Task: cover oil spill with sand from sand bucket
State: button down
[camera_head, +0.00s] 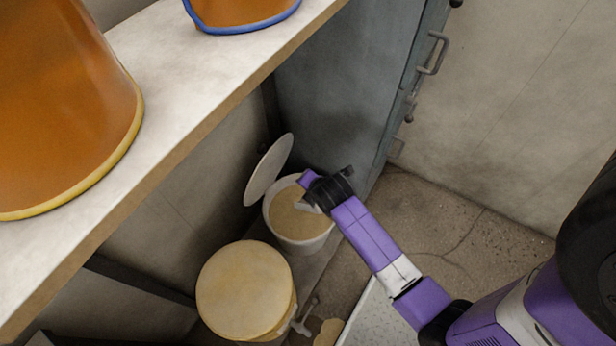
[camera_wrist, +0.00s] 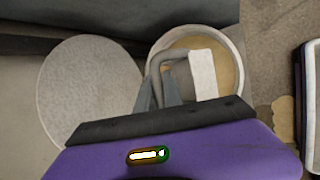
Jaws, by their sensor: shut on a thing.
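The sand bucket (camera_head: 301,243) is a white round pail beside the grey cabinet, with tan sand (camera_head: 288,217) inside. It also shows in the wrist view (camera_wrist: 236,52). My gripper (camera_head: 318,192) is over the bucket's right side. In the wrist view my gripper (camera_wrist: 158,92) is shut on the grey bent handle of a small tool (camera_wrist: 203,74) with a pale flat part, seen against the sand. Whether the tool touches or carries sand is unclear. A tan patch (camera_head: 328,333) lies on the floor at the bottom. I cannot make out an oil spill.
A round lid (camera_head: 269,170) leans by the bucket; it also shows in the wrist view (camera_wrist: 90,92). A closed tan-topped bucket (camera_head: 245,288) stands in front. A shelf (camera_head: 215,75) with orange containers overhangs at left. A grey cabinet (camera_head: 340,90) stands behind. Floor at right is clear.

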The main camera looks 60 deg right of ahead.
jog(key=w+f+b, duration=0.2)
jog(key=f+b, duration=0.5)
jog(key=b, duration=0.1)
jog(key=w+f+b, duration=0.2)
jog(key=f+b, duration=0.5)
jog(key=b, duration=0.1)
jog(key=shift+w+f+t+b, duration=0.25)
jog(key=shift+t+b, duration=0.15)
dwell(0.3)
